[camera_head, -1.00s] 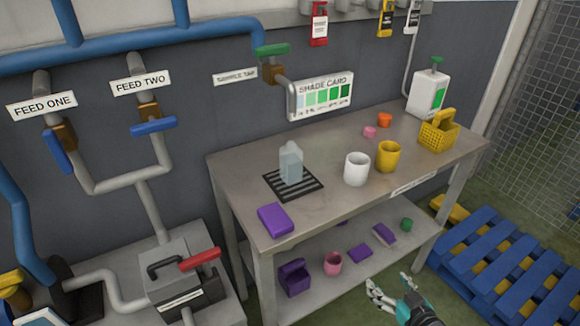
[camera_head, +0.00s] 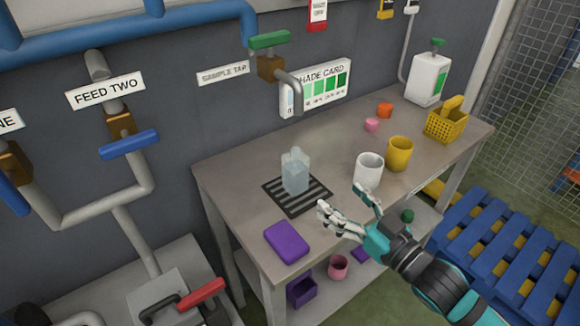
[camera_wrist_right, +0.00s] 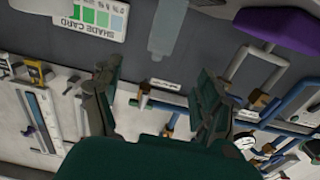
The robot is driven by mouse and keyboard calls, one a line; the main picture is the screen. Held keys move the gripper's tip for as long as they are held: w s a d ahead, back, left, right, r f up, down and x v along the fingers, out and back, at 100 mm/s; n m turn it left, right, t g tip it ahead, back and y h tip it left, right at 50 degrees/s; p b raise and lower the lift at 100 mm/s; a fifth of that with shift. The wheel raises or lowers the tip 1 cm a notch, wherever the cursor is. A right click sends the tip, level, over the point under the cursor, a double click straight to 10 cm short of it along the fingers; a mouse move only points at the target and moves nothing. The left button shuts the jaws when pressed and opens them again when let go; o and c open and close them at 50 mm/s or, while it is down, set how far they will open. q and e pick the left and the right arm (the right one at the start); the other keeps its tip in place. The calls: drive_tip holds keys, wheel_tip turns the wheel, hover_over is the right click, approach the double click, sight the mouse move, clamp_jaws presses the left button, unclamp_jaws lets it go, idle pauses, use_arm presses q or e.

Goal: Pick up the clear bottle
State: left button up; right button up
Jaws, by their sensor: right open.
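The clear bottle (camera_head: 296,174) stands upright on a black striped drain grate (camera_head: 315,205) on the grey workbench (camera_head: 235,190). My right gripper (camera_head: 343,203) is open and empty, to the right of the bottle and nearer the front edge, apart from it. In the right wrist view the open fingers (camera_wrist_right: 155,98) show with nothing between them. The bottle also shows at the top of the right wrist view (camera_wrist_right: 168,28), partly cut off by the frame. My left gripper is not in view.
A white cup (camera_head: 368,170) and a yellow cup (camera_head: 399,153) stand right of the bottle. A purple block (camera_head: 287,241) lies at the front left. A yellow basket (camera_head: 445,124) and a white dispenser (camera_head: 428,80) are farther right. The sample tap spout (camera_head: 294,98) hangs above the bench.

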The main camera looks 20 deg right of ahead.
approach(303, 166)
drive_tip(key=w, duration=0.2)
drive_tip(key=w+a, duration=0.1)
drive_tip(key=w+p, duration=0.1)
drive_tip(key=shift+w+a+r, duration=0.2)
drive_tip(key=shift+w+a, duration=0.2)
drive_tip(key=shift+p+x, duration=0.3)
drive_tip(key=shift+x, duration=0.8)
drive_tip(key=shift+w+a, duration=0.15)
drive_tip(key=shift+w, duration=0.2)
drive_tip(key=p+x, duration=0.1)
drive_tip(key=x, duration=0.2)
drive_tip(key=shift+w+a, duration=0.1)
drive_tip(key=shift+w, duration=0.2)
drive_tip(key=shift+w+a+f, duration=0.15)
drive_tip(key=shift+w+a, duration=0.05)
drive_tip(key=shift+w, duration=0.2)
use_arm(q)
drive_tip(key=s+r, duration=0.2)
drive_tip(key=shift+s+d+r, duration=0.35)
